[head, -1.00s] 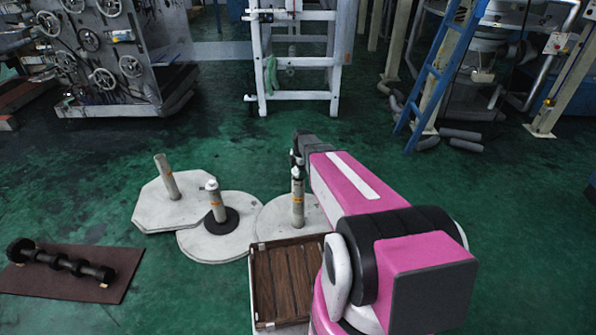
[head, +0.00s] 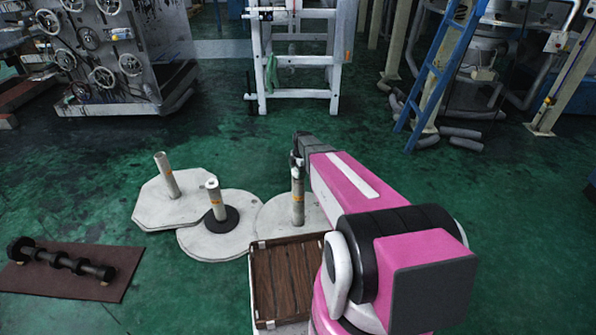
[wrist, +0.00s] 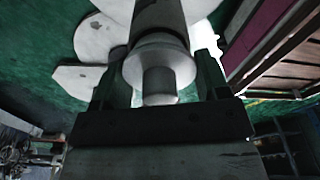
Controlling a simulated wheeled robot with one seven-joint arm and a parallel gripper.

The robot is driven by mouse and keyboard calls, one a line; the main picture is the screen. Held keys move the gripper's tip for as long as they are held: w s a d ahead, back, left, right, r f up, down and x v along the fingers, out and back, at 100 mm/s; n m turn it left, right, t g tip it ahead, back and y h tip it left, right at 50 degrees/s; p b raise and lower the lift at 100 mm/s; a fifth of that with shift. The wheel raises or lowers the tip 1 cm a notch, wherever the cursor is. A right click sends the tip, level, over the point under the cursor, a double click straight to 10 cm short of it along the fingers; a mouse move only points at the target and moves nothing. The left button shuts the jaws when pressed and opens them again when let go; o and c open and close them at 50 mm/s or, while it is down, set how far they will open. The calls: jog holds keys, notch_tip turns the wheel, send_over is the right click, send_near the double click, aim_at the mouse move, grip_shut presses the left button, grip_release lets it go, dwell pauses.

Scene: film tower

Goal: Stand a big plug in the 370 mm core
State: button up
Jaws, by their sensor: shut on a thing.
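In the wrist view my gripper (wrist: 164,82) has its two fingers either side of a pale flanged plug (wrist: 160,60) with a narrower round knob. A grey tube runs on behind the flange; whether the plug is seated in it is hard to tell. Which one is 370 mm cannot be read.
The cores stand on pale floor plates (head: 170,212). A wooden-floored tray with a pale rim (head: 252,300) lies in front of the right core. A dark shaft (head: 62,260) lies on a brown mat at left. Green floor behind the plates is clear.

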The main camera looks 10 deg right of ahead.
jog(key=shift+f, duration=0.5)
jog(key=o, duration=1)
jog(key=shift+r, duration=0.1)
jog(key=r, duration=0.7)
jog(key=d+r, duration=0.1)
jog(key=r, duration=0.2)
jog(key=shift+w+d+r, duration=0.1)
jog(key=shift+w+r, duration=0.1)
jog(key=shift+r, duration=0.1)
jog(key=shift+s, duration=0.1)
